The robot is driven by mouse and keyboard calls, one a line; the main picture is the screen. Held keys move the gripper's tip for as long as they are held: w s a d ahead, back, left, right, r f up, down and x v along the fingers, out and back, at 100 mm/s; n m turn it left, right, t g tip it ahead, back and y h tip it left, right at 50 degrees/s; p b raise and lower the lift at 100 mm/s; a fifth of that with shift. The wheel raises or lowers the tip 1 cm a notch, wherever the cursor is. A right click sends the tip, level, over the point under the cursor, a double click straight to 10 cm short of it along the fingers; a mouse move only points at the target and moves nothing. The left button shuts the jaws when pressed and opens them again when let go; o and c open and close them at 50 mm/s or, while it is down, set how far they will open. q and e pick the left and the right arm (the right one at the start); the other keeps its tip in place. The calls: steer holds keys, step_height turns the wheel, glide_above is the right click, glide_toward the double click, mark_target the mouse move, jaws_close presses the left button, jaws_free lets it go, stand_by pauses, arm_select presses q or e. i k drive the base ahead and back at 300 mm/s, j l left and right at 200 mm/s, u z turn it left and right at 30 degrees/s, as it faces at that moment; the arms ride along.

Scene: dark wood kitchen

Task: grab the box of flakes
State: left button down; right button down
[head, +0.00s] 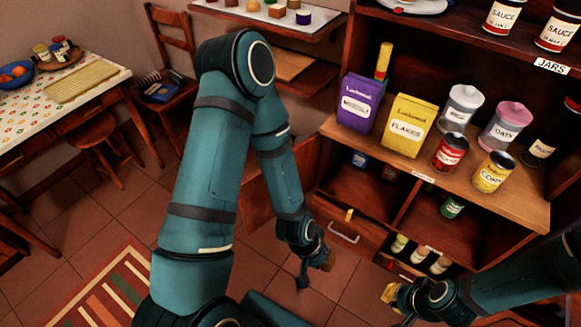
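The box of flakes (409,125) is a yellow box with a "FLAKES" label. It stands upright on the wooden shelf of the cabinet, between a purple box and a clear jar. My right gripper (394,303) is at the lower right, well below the shelf and apart from the box; its fingers look spread and nothing shows between them. My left gripper (316,274) hangs low in front of the cabinet's lower part, far from the box. Its fingers are small and partly turned away, so its opening is unclear.
A purple box (359,103) stands close left of the flakes. A red can (450,152), a yellow corn can (493,171), a clear jar (461,107) and a pink-lidded oats jar (506,125) stand to the right. An upper shelf with sauce jars (503,15) overhangs the back.

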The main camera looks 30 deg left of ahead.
mark_target(410, 119)
steer(key=k+j+z, duration=0.1)
steer(key=j, duration=0.3)
steer(key=k+j+z, duration=0.1)
steer(key=j, duration=0.35)
steer(key=k+j+z, duration=0.15)
steer(key=j, duration=0.25)
steer(key=k+j+z, duration=0.1)
steer(key=j, duration=0.3)
steer(key=j+z, duration=0.1)
steer(key=j, duration=0.2)
steer(key=k+j+z, duration=0.1)
steer(key=j, duration=0.2)
steer(key=k+j+z, duration=0.1)
steer(key=j, duration=0.2)
steer(key=i+j+z, duration=0.2)
steer(key=j, duration=0.4)
steer(key=j+z, duration=0.2)
steer(key=j, duration=0.45)
